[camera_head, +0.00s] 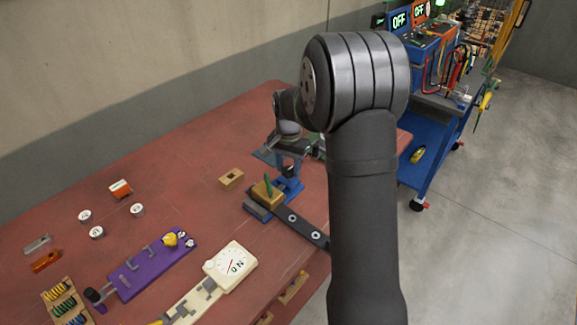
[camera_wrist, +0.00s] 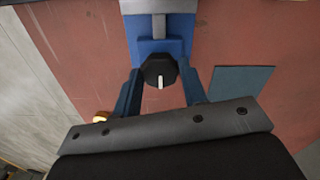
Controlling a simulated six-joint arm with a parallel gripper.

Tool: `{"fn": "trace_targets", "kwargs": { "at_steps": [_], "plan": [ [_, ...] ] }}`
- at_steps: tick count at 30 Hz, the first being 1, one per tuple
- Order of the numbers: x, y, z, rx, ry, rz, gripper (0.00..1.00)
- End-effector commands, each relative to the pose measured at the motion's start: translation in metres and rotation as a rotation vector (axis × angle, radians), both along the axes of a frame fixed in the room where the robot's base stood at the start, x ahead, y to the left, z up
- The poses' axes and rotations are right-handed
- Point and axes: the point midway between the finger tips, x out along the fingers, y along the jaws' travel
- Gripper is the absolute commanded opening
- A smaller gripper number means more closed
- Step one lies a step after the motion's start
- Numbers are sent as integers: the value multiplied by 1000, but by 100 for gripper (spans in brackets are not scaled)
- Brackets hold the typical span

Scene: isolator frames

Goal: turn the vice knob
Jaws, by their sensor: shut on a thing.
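The vice knob (camera_wrist: 153,72) is black and many-sided with a white pointer mark, in the middle of the wrist view. It sits at the near end of the blue vice (camera_wrist: 150,47), which runs up to the top edge. My gripper (camera_wrist: 161,76) has one finger on each side of the knob and is shut on it. In the head view the blue vice (camera_head: 294,187) stands at the table's right part, with my gripper (camera_head: 289,163) over its end. The knob is small and dark there, and my arm covers part of the area.
A small wooden block (camera_head: 231,179) lies left. A purple board (camera_head: 150,266) and a cream dial gauge (camera_head: 231,266) are nearer.

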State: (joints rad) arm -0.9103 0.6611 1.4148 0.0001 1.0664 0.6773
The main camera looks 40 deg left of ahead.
Motion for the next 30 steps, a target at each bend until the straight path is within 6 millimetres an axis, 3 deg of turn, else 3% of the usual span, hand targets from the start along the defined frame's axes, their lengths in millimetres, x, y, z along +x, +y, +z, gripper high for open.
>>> {"fn": "trace_targets", "kwargs": {
  "at_steps": [13, 14, 17, 26, 30],
  "plan": [
    [1, 1, 1, 3, -3, -9, 16],
    [1, 1, 1, 3, -3, -9, 43],
    [1, 1, 1, 3, -2, -9, 61],
    [0, 0, 2, 1, -2, -9, 61],
    [1, 1, 14, 3, -2, -9, 61]
  ]
}}
